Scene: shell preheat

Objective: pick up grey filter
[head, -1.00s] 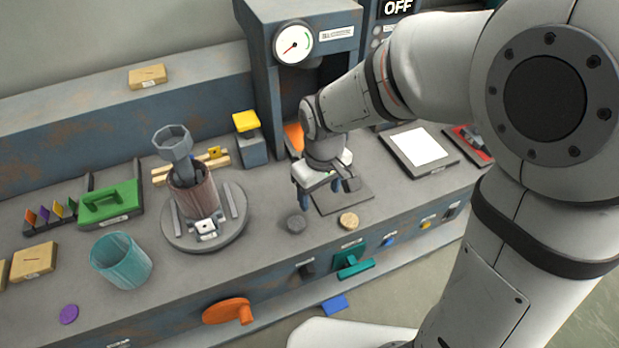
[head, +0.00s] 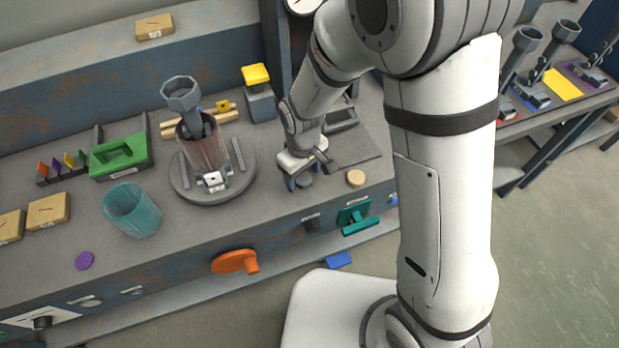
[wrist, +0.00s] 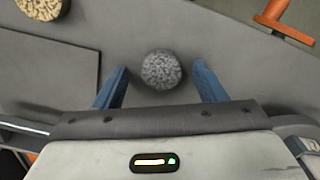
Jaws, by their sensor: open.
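The grey filter (wrist: 162,70) is a small round speckled disc lying on the bench top. In the wrist view it sits between and just beyond the tips of my gripper's two blue fingers (wrist: 160,84), apart from both.
A tan disc (head: 356,178) lies to the right of the grey filter. A dark flat plate (head: 352,150) lies behind. The round turntable (head: 190,192) with a brown cylinder stands to the left. An orange-handled part (wrist: 274,14) shows at the wrist view's upper right.

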